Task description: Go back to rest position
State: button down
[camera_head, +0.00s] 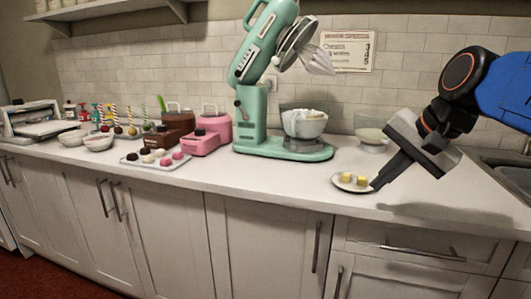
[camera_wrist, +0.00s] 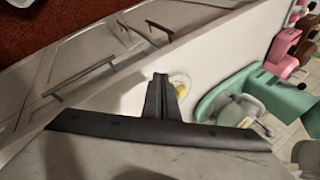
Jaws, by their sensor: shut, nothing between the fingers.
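My gripper (camera_head: 376,186) is at the right of the head view, reaching down and left from my blue and black arm. Its fingers are shut with nothing between them. The fingertips are beside the right edge of a small white plate (camera_head: 337,182) with yellow pieces (camera_head: 347,177) on it. I cannot tell whether they touch the plate. In the wrist view my gripper (camera_wrist: 160,77) points up the picture over the white counter, and partly hides the plate and a yellow piece (camera_wrist: 181,90).
A mint-green stand mixer (camera_head: 250,135) with its head raised stands left of the plate. A clear bowl (camera_head: 372,138) is behind the plate. A sink (camera_head: 515,178) is at the far right. Pink machines (camera_head: 200,142) and a tray of sweets (camera_head: 137,162) are further left.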

jog(key=s+d+f+n+h, duration=0.1)
jog(key=s+d+f+n, duration=0.1)
jog(key=s+f+n, duration=0.2)
jog(key=s+d+f+n+h, duration=0.2)
jog(key=s+f+n, duration=0.3)
jog(key=f, duration=1.4)
jog(key=s, duration=0.4)
jog(key=shift+s+g, duration=0.4)
